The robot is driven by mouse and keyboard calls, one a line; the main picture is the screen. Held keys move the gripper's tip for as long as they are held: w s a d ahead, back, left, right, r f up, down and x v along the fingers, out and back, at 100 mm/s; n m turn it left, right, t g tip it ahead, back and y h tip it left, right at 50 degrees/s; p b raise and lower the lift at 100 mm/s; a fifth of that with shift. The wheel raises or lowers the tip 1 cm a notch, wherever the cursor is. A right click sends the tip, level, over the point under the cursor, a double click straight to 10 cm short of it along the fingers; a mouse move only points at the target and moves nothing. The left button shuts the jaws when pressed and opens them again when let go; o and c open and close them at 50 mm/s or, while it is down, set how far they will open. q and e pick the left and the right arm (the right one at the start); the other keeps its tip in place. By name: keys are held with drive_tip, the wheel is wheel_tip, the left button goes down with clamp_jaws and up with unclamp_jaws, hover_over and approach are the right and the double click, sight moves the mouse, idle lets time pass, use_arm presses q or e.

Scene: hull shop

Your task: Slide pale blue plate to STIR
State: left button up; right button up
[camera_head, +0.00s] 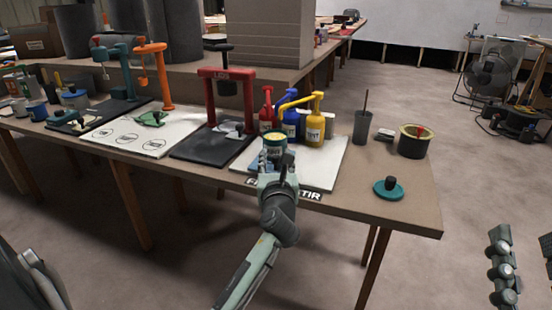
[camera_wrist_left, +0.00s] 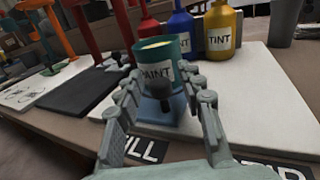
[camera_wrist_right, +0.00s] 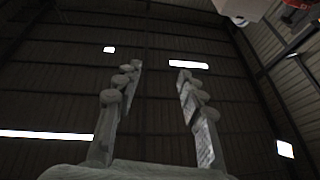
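The pale blue plate (camera_wrist_left: 181,111) lies on the white board (camera_wrist_left: 245,128) behind the FILL label (camera_wrist_left: 146,149). An open teal paint can (camera_wrist_left: 158,65) with pale yellow contents stands on it. A dark knob (camera_wrist_left: 160,92) rises at the plate's near side. The STIR label (camera_head: 308,195) is to the right of FILL on the board's front edge. My left gripper (camera_wrist_left: 163,82) is open, its fingers apart on either side of the knob; contact is not visible. In the head view my left gripper (camera_head: 278,178) hides most of the plate. My right gripper (camera_wrist_right: 155,80) is open and empty, pointing upward.
Red, blue and yellow tint (camera_head: 314,128) dispensers stand behind the can. A red LIDS press (camera_head: 220,75) is at left. A dark cup (camera_head: 361,127), a black pot (camera_head: 414,146) and a teal knobbed disc (camera_head: 390,190) are at right. The board's right part is clear.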

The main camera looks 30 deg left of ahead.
use_arm(q)
clamp_jaws()
drive_tip(key=shift+d, duration=0.2)
drive_tip(key=d+p, duration=0.1)
drive_tip(key=d, duration=0.1)
drive_tip(key=w+d+p, duration=0.1)
drive_tip(key=d, duration=0.2)
drive_tip(key=shift+w, duration=0.15)
drive_tip(key=d, duration=0.3)
drive_tip(key=w+d+p, duration=0.1)
drive_tip(key=d, duration=0.2)
drive_tip(key=shift+w+d, duration=0.1)
drive_tip(key=shift+w, duration=0.1)
drive_tip(key=shift+d+f, duration=0.15)
drive_tip(key=shift+d, duration=0.15)
use_arm(e)
drive_tip(key=w+d+f+g+h, duration=0.1)
drive_tip(key=d+f+g+h, duration=0.1)
drive_tip(key=f, duration=0.5)
drive_tip(key=w+d+f+g+h, duration=0.1)
drive_tip(key=d+f+g+h, duration=0.1)
drive_tip(key=f+g, duration=0.3)
drive_tip(key=shift+d+f, duration=0.25)
drive_tip(key=shift+f, duration=0.65)
use_arm(q)
drive_tip(key=shift+w, duration=0.1)
